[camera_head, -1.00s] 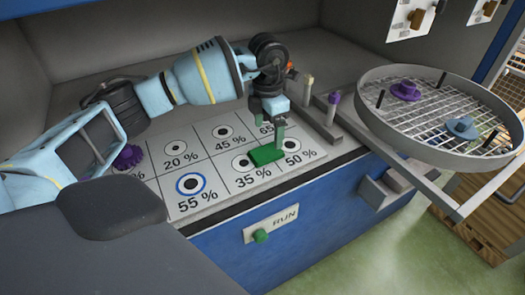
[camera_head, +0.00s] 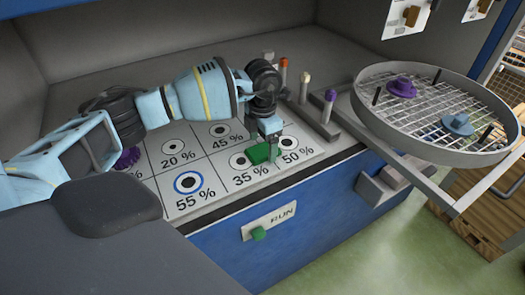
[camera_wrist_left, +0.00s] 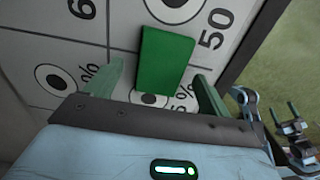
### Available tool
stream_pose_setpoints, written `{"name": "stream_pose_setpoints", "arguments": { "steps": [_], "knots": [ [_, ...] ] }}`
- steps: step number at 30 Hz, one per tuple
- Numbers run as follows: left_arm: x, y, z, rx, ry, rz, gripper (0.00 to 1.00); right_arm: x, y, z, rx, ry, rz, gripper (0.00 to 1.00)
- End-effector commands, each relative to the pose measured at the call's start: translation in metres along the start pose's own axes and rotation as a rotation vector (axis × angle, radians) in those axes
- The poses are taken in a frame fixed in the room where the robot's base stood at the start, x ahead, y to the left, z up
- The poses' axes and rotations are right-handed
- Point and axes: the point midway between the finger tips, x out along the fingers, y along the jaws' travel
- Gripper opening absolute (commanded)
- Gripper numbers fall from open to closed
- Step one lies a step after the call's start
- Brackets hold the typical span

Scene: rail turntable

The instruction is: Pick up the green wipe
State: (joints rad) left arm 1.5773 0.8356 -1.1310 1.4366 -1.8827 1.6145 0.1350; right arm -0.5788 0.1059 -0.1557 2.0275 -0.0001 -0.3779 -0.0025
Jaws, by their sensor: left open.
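The green wipe (camera_head: 259,153) is a small flat green block lying on the percent-marked board between the 35 % and 50 % cells. In the left wrist view it is a green rectangle (camera_wrist_left: 164,57) just ahead of the jaws. My left gripper (camera_head: 263,145) is open and points down at the wipe, with green fingers. In the left wrist view the two fingers of the gripper (camera_wrist_left: 161,88) stand apart, one on each side of the wipe's near end. Whether they touch it cannot be told.
The marked board (camera_head: 219,195) has several round targets. A rack (camera_head: 316,121) with coloured-top pegs stands right of the gripper. A round mesh tray (camera_head: 440,145) holds purple and blue knobbed pieces. A green RUN button (camera_head: 259,234) is on the blue front.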

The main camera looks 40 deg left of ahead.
Motion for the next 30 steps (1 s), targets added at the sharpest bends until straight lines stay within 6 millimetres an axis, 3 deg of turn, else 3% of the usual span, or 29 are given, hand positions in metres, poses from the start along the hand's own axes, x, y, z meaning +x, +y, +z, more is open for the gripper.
{"name": "stream_pose_setpoints", "arguments": {
  "steps": [3,11,22,30],
  "knots": [
    [0.0103,-0.0003,-0.0002,0.000,0.001,-0.001,0.82,0.0001,0.0001,0.0005,0.000,-0.001,0.000,0.77],
    [0.0118,-0.0002,-0.0002,0.001,0.000,-0.001,0.82,0.0001,0.0001,0.0008,0.000,-0.001,0.000,0.77],
    [0.0114,-0.0002,-0.0001,0.001,0.000,-0.001,0.34,0.0000,0.0000,0.0011,0.000,-0.002,0.000,0.77],
    [0.0102,-0.0001,0.0001,0.000,-0.001,-0.001,0.34,-0.0002,-0.0001,0.0014,0.000,-0.003,0.000,0.77]
  ]
}}
